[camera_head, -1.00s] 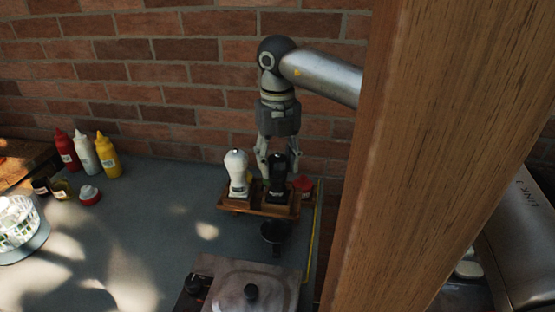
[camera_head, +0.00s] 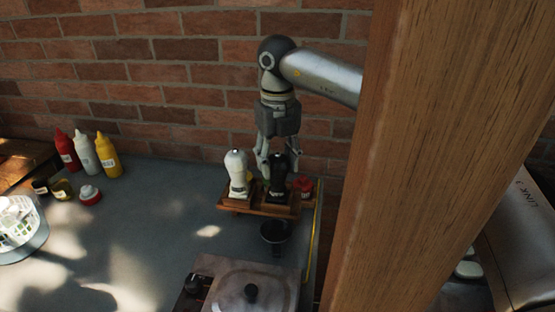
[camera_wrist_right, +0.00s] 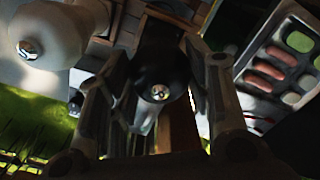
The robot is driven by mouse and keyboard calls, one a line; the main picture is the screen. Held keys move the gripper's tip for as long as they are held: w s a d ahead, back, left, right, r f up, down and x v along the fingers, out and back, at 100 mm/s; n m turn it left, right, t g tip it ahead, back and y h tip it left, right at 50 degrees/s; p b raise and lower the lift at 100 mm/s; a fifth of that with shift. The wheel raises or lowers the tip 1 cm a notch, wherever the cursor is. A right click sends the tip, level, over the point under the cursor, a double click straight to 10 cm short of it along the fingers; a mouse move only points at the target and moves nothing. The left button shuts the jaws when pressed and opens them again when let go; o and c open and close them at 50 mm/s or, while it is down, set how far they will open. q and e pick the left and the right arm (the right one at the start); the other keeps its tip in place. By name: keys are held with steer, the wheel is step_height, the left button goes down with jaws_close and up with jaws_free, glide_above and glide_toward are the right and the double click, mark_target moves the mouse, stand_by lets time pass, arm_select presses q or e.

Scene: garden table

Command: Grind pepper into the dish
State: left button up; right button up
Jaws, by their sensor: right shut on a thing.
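A black mill (camera_head: 278,176) stands upright in the wooden rack (camera_head: 238,207) near the table's back right. A white mill (camera_head: 237,174) stands to its left in the same rack. My right gripper (camera_head: 270,163) comes down from above and behind, shut on the black mill. In the right wrist view the black mill (camera_wrist_right: 158,85) sits between the two fingers, and the white mill (camera_wrist_right: 45,40) shows at upper left. A small dark dish (camera_head: 275,232) is on the table just in front of the rack. My left gripper is not in view.
A lidded appliance (camera_head: 250,288) stands in front of the dish. Red, white and yellow squeeze bottles (camera_head: 85,155) and small jars stand at the left. A brick wall (camera_head: 200,60) rises behind. A wooden post (camera_head: 430,150) hides the right side. The table's middle is clear.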

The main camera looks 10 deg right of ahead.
mark_target(278, 157)
stand_by(0.5)
steer(key=o, duration=1.1)
steer(key=shift+c, duration=0.2)
step_height(278, 157, up, 12)
steer(key=shift+f, duration=0.1)
steer(key=shift+c, duration=0.2)
